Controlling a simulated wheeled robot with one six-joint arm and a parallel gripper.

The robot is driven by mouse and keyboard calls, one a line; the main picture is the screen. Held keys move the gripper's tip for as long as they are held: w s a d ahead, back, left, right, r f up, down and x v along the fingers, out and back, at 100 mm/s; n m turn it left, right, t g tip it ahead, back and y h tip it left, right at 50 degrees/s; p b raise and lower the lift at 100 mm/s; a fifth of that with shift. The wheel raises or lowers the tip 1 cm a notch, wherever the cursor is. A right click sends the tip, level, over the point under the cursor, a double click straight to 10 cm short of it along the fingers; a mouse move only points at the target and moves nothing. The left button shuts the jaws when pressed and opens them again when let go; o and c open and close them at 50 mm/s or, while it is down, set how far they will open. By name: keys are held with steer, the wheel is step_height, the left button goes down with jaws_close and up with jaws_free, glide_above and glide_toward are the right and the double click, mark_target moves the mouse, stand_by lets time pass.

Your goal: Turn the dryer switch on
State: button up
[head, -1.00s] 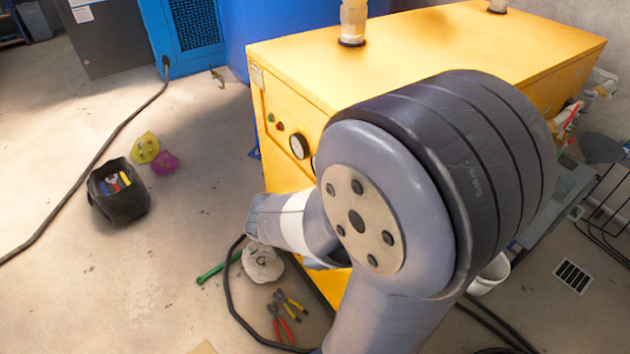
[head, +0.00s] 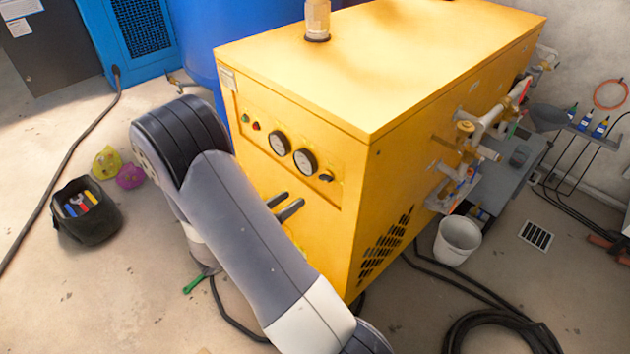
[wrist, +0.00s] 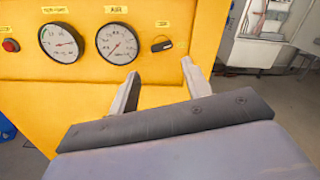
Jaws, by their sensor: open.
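The yellow dryer (head: 400,80) stands in the middle of the head view. Its front panel carries a small black rotary switch (head: 326,178) to the right of two round gauges. In the wrist view the switch (wrist: 161,45) has its handle lying roughly sideways, under a small yellow label. My gripper (head: 290,204) is open and empty in front of the panel, below the gauges. In the wrist view its two fingers (wrist: 160,84) are spread wide, with the switch above and between their tips. I see no finger touching the switch.
Gauges (wrist: 117,43) and a red button (wrist: 10,45) sit left of the switch. Pipes and valves (head: 475,135) stick out from the dryer's right side, above a white bucket (head: 457,240). A black tool bag (head: 85,212) and hoses lie on the floor.

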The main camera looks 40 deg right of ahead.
mark_target(323, 178)
steer(key=d, duration=1)
steer(key=shift+w+d+p, duration=0.15)
steer(key=shift+w+p, duration=0.2)
steer(key=c, duration=0.7)
steer(key=m+b, duration=0.2)
steer(key=b, duration=0.1)
steer(key=shift+f, duration=0.2)
steer(key=shift+s+r+m+b, duration=0.1)
steer(key=shift+m+b, duration=0.6)
steer(key=shift+m, duration=0.1)
steer(key=shift+r+m, duration=0.15)
steer(key=shift+m, duration=0.15)
steer(key=o, duration=0.7)
